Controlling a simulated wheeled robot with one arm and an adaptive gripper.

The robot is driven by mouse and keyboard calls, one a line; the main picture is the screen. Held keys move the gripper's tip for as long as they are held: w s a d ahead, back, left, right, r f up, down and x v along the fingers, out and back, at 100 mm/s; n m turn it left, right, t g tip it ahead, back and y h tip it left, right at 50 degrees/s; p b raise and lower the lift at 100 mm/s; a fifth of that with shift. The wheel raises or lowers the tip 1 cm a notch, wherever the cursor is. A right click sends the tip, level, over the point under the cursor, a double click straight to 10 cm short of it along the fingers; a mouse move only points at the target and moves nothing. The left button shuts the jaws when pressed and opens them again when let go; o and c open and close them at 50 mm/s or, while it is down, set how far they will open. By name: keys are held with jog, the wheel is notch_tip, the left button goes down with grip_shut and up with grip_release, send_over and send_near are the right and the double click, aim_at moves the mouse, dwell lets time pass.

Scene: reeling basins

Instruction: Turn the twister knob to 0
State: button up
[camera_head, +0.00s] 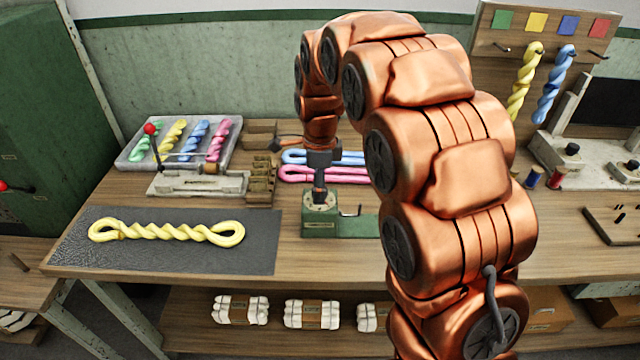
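A small green box (318,226) with a pale round dial (311,205) on its top stands near the front edge of the table, at the middle. It looks like the twister's knob unit. My gripper (320,194) points straight down over the dial, its fingertips at or just above the dial's centre. The knob itself is hidden or merges with the dark fingers, so its setting cannot be read. The fingers look close together, but I cannot tell whether they are shut on the knob. A small upright metal hook (351,211) stands right of the dial.
A yellow twisted skein (165,232) lies on a dark mat (258,258) at left. Behind it are a lever device with a red ball (150,129) and a tray (126,158) of coloured skeins. Blue (294,156) and pink (296,174) skeins lie behind the box. My arm covers the right-centre.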

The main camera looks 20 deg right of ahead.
jog(key=shift+f, duration=0.3)
jog(key=shift+c, duration=0.2)
jog(key=c, duration=1.1)
